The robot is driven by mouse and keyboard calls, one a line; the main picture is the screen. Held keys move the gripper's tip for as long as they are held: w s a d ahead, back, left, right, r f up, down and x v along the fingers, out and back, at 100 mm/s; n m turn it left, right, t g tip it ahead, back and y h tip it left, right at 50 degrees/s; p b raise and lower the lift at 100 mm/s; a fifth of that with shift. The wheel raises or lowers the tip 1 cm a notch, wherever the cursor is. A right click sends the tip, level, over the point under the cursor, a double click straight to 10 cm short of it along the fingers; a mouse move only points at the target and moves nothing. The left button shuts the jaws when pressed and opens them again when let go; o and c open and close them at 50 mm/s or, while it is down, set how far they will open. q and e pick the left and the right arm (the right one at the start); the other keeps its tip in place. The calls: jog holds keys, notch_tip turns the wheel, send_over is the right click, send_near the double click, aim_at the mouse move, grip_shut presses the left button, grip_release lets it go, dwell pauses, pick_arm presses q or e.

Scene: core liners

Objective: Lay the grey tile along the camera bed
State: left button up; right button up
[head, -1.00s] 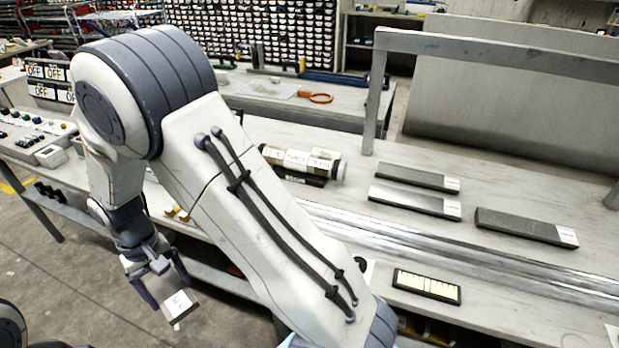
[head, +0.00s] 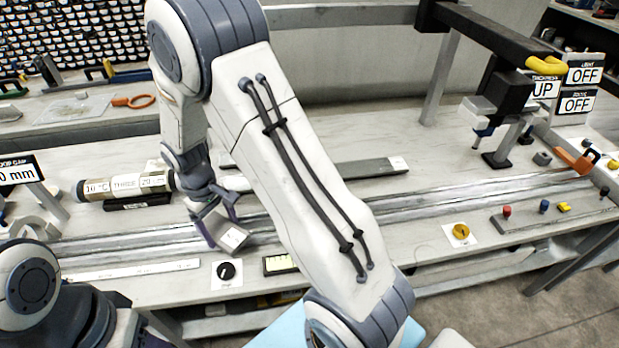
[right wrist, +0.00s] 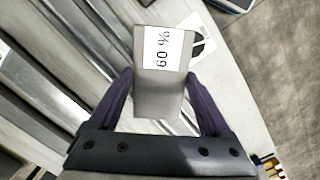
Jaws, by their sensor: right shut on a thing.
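My right gripper (head: 222,222) is shut on the grey tile (head: 234,238), holding it over the front of the bench near the metal rails. In the right wrist view the tile (right wrist: 160,95) sits between the purple fingers (right wrist: 157,95), and its white label reads "60 %". A long bed of bright parallel metal rails (head: 430,197) runs along the bench; I cannot tell whether the tile touches it. Part of the bed is hidden behind my right arm. My left arm shows at the bottom left, but its gripper is not in view.
A dark slab with a white end label (head: 365,169) lies behind the rails. A labelled core tube (head: 125,186) rests at left. A black camera-like unit (head: 505,98) stands at right under an overhead beam (head: 490,35).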

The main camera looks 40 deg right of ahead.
pick_arm(q)
notch_tip(320, 180, up, 9)
jog(key=p, duration=0.7)
pick_arm(e)
jog(key=s+d+r+n, duration=0.2)
jog(key=s+d+n, duration=0.15)
jog(key=d, duration=0.65)
jog(key=s+d+r+n, duration=0.15)
jog(key=d+n, duration=0.35)
jog(key=d, duration=0.5)
pick_arm(q)
notch_tip(320, 180, down, 7)
jog(key=b, duration=0.7)
pick_arm(e)
jog(key=shift+h, duration=0.3)
jog(key=f, duration=0.6)
jog(key=shift+s+f, duration=0.3)
jog(key=shift+s, duration=0.1)
pick_arm(q)
jog(key=shift+f, duration=0.25)
pick_arm(e)
jog(key=shift+f, duration=0.2)
jog(key=o, duration=1.3)
jog(key=shift+c, duration=0.2)
pick_arm(q)
jog(key=shift+r, duration=0.15)
pick_arm(e)
jog(key=shift+r, duration=0.15)
